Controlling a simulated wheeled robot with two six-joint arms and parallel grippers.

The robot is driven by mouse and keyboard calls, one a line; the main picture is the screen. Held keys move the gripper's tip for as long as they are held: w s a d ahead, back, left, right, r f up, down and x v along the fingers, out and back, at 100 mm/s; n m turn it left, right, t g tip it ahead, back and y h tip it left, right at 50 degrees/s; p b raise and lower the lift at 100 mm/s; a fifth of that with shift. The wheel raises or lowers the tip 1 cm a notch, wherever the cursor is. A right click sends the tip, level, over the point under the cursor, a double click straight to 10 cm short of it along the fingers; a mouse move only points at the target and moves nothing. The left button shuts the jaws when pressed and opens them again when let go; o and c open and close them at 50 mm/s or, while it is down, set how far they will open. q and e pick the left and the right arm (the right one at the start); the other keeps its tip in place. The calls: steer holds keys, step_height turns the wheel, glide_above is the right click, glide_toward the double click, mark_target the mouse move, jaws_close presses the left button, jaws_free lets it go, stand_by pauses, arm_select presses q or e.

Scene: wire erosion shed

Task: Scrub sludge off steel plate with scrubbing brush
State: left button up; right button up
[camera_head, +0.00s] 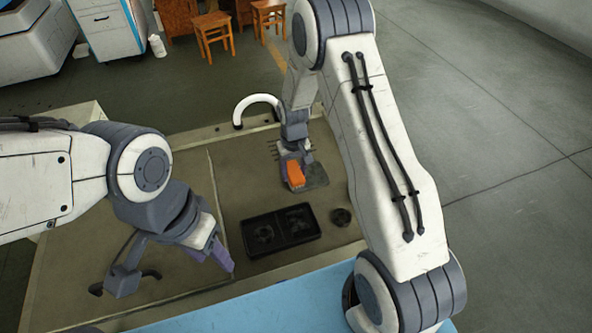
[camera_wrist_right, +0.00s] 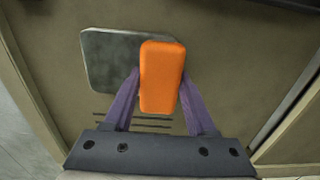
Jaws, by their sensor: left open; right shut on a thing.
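The steel plate (camera_head: 317,174) is a grey-green, dull, rounded rectangle lying on the brown worktop; it also shows in the right wrist view (camera_wrist_right: 106,62). I cannot make out separate sludge patches on it. My right gripper (camera_head: 293,164) is shut on the orange scrubbing brush (camera_head: 295,174). In the right wrist view the orange block (camera_wrist_right: 162,62) sits between the two purple fingers and covers the plate's right part. Its bristles are hidden, and I cannot tell whether it touches the plate. My left gripper (camera_head: 225,262) is open and empty, low over the left front of the worktop.
A white curved spout (camera_head: 258,98) stands at the back edge. Dark slots (camera_wrist_right: 132,121) mark the worktop. Stools (camera_head: 212,33) stand far behind.

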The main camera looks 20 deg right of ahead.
steer(key=shift+r, duration=0.1)
steer(key=shift+r+p, duration=2.25)
steer(key=shift+r, duration=0.65)
steer(key=shift+r, duration=0.1)
steer(key=shift+r+p, duration=1.2)
steer(key=shift+r, duration=0.3)
steer(key=shift+f, duration=0.1)
